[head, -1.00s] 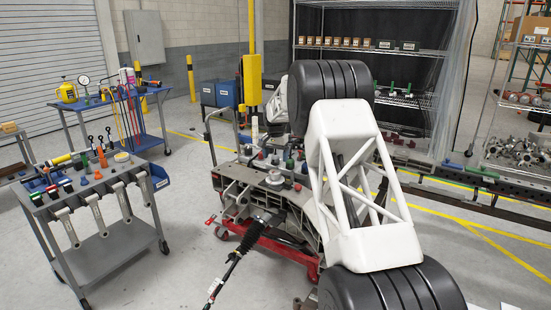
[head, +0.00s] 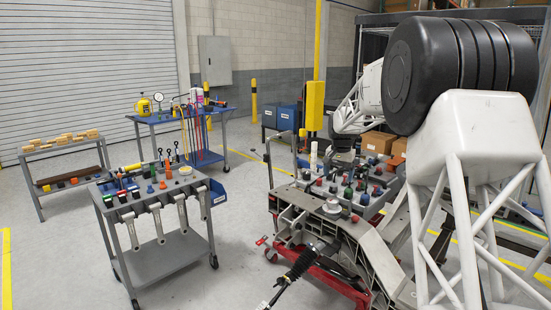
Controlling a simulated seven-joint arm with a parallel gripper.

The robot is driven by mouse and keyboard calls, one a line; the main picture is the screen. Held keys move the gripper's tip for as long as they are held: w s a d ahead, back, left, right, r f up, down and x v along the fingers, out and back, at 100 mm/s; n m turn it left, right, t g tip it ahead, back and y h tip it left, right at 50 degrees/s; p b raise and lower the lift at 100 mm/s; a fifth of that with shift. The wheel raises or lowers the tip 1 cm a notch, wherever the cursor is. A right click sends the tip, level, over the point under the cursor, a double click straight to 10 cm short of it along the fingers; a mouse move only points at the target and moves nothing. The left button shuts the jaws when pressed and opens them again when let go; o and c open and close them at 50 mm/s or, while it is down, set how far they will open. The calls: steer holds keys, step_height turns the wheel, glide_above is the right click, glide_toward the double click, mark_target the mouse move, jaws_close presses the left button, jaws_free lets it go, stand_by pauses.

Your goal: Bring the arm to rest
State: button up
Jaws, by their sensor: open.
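My arm fills the right side of the head view, with white truss links and a big black ribbed joint. Its far link reaches back and left behind that joint. My gripper (head: 343,158) is the small dark end below that link, above the chassis fixture. Its fingers are small and hard to make out, and I see nothing held in it. The chassis fixture (head: 360,240) is a grey metal frame on a red wheeled base, partly hidden by my arm.
A grey tool cart (head: 165,245) stands left of the fixture. A blue bench (head: 178,116) and a small grey rack (head: 62,147) stand behind it. A black strut (head: 300,265) sticks out from the fixture's front. The floor at the front left is clear.

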steer(key=s+a+r+n, duration=0.1)
steer(key=s+r, duration=0.2)
steer(key=s, duration=0.7)
steer(key=s+a+r+n+t, duration=0.1)
steer(key=s+r, duration=0.2)
steer(key=s, duration=0.8)
steer(key=s+a+r+n, duration=0.1)
steer(key=s+r, duration=0.2)
steer(key=s, duration=0.7)
steer(key=s+a+f+n, duration=0.1)
steer(key=s+f, duration=0.3)
steer(key=s, duration=1.1)
steer(key=s+f+n+t, duration=0.1)
steer(key=s+f, duration=0.3)
steer(key=s, duration=1.2)
steer(key=shift+a, duration=0.35)
